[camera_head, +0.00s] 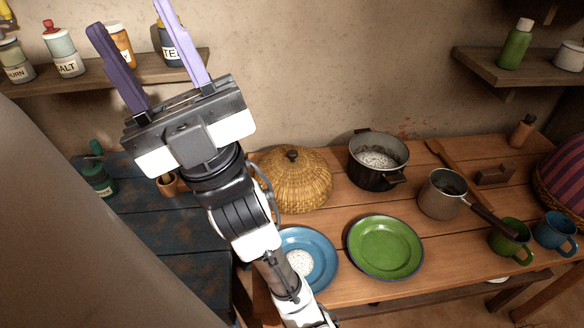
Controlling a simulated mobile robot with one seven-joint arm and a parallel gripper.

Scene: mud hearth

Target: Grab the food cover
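The food cover is a woven, straw-coloured dome (298,183) with a dark knob on top. It sits on the wooden table behind the blue plate, and its left edge is partly hidden by my arm. My gripper (143,58) is raised up and to the left of the cover, in front of the wall shelf. Its two purple fingers are spread wide apart with nothing between them. It is well apart from the cover.
A dark pot (377,160) stands right of the cover. A blue plate (318,251) and a green plate (385,247) lie in front. A saucepan (442,196), a green mug (509,240) and a blue mug (555,231) stand further right. A shelf (150,70) with jars is behind my gripper.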

